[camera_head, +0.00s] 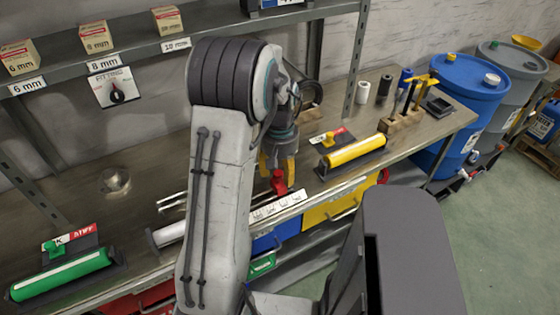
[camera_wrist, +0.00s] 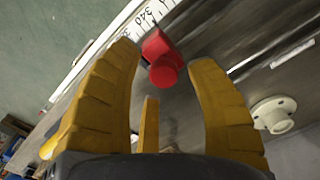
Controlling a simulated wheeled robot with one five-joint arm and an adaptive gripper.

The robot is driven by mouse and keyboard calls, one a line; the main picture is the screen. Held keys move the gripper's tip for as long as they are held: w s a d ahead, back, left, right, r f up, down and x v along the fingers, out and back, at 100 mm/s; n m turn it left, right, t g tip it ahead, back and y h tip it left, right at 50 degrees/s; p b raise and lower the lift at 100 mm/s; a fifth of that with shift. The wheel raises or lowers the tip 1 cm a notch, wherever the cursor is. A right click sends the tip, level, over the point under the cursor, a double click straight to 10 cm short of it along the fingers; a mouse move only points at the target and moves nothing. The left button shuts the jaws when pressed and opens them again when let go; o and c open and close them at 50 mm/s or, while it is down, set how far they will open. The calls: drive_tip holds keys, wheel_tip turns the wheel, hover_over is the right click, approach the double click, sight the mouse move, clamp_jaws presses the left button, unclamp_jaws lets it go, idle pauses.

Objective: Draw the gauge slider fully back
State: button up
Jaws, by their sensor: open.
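The red gauge slider (camera_head: 279,183) sits at the white ruled scale (camera_head: 283,205) near the bench's front edge, partly behind my arm. My gripper (camera_head: 277,172) hangs just above it, with yellow fingers pointing down. In the wrist view the slider's round red knob (camera_wrist: 164,75) lies between and just beyond the two spread fingertips, with a gap to each side. My gripper is open and holds nothing. The scale (camera_wrist: 140,22) with printed numbers runs beside the slider in the wrist view. The left part of the scale is hidden behind my arm in the head view.
A yellow cylinder (camera_head: 355,151) lies in a holder right of my gripper; a green cylinder (camera_head: 62,275) lies at the far left. Thin metal rods (camera_head: 172,202) lie left of my arm. A tool block (camera_head: 402,120) stands farther right. A shelf (camera_head: 130,58) hangs above the bench.

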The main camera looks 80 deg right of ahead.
sight(280, 172)
wheel_tip(280, 172, up, 12)
idle(0.6)
drive_tip(key=shift+f, duration=0.1)
idle(0.6)
